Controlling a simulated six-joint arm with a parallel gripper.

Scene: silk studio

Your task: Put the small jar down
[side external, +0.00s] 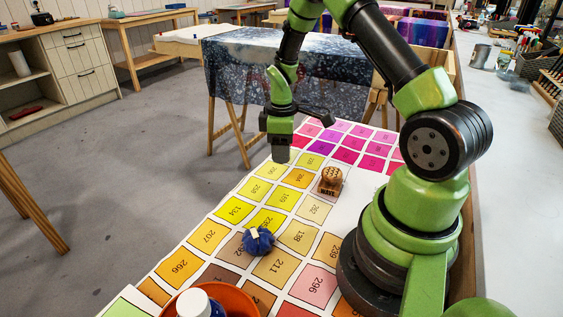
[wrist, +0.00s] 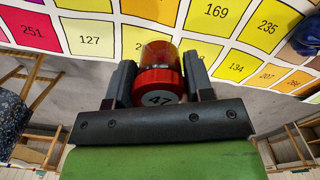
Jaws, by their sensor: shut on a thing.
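The small jar (wrist: 160,56) has a clear reddish body and a red part below it, with a grey disc marked 47 facing the wrist camera. My gripper (wrist: 159,75) is shut on it, one dark finger on each side. In the side view my gripper (side external: 281,145) points down above the far left part of the colour chart sheet (side external: 228,215), near the yellow squares. I cannot make out the jar there, and I cannot tell whether it touches the sheet.
A wooden block (side external: 330,180) stands on the chart right of my gripper. A blue bundle (side external: 258,241) lies nearer the camera. An orange bowl (side external: 236,302) and a white-capped bottle (side external: 194,304) stand at the front. The yellow squares between are clear.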

